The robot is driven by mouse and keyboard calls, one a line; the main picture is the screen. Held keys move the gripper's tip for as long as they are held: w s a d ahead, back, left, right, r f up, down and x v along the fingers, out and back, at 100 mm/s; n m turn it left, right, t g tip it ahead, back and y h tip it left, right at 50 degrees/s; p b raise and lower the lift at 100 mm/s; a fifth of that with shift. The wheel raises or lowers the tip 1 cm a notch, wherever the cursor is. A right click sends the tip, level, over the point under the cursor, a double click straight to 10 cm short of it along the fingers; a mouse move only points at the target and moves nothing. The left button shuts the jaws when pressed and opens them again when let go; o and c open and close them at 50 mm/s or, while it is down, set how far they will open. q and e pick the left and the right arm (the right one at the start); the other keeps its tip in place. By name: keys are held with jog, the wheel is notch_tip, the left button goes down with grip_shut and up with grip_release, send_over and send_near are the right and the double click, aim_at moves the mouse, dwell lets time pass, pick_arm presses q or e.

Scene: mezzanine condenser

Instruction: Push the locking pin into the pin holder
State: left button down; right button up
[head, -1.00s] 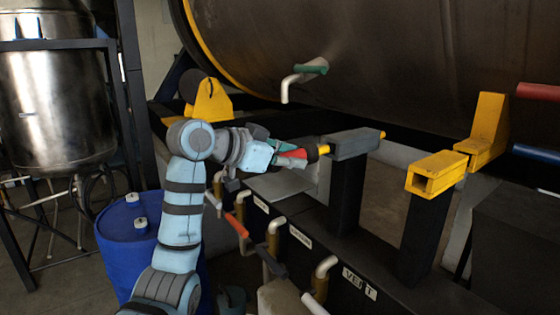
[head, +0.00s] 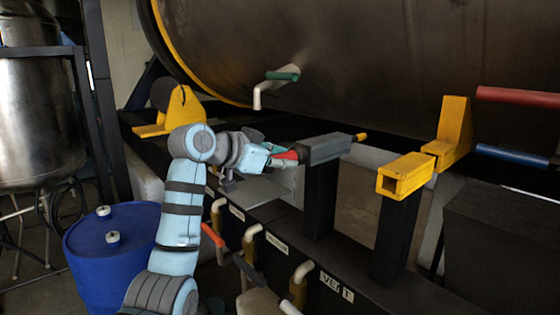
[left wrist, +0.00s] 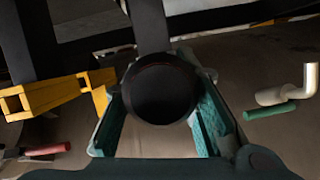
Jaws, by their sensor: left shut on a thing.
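The locking pin is a yellow rod with a round black knob. The knob shows in the left wrist view (left wrist: 160,92), between the teal fingers of my left gripper (head: 298,153). The gripper is shut on the knob. The pin holder looks to be the grey block (head: 328,148) on a black post. The knob is close against the block's left end, with no yellow shaft visible between them. I cannot tell whether they touch. The yellow pin tip (head: 361,137) sticks out of the block's right end. The shaft inside is hidden. My right gripper is not in view.
A yellow square tube (head: 404,175) stands on another black post to the right. Several valve pipes, one with a red handle (head: 213,236), are below my arm. A blue drum (head: 115,250) is at left. The large dark tank (head: 350,60) hangs behind, with a green-handled tap (head: 282,76).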

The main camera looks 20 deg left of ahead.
pick_arm(q)
jog(key=shift+r, duration=0.1)
jog(key=c, duration=1.4)
grip_release()
jog(key=shift+o, duration=0.9)
jog(key=shift+s, duration=0.1)
